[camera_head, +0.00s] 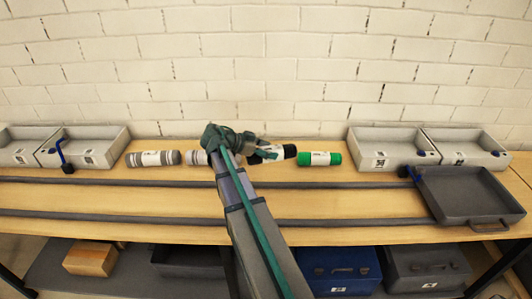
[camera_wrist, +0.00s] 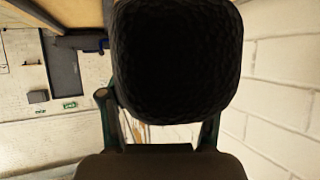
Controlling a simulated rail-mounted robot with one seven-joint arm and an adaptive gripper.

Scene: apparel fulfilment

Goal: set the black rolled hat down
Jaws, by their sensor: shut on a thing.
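The black rolled hat (camera_head: 289,151) with a white label is in my gripper (camera_head: 262,152), above or at the back part of the wooden table. It sits between a grey rolled hat (camera_head: 195,157) on the left, partly hidden by my arm, and a green rolled hat (camera_head: 320,158) on the right. In the wrist view the black hat (camera_wrist: 178,55) fills the upper middle, with the fingers of my gripper (camera_wrist: 160,115) on both sides of it. I cannot tell whether its underside touches the table.
A grey striped roll (camera_head: 153,158) lies farther left. Grey bins stand at both ends, such as the left bin (camera_head: 88,149) and the right bin (camera_head: 392,149). A dark tray (camera_head: 468,195) is at the front right. Two dark rails (camera_head: 340,185) run along the table. A brick wall (camera_head: 300,70) stands close behind.

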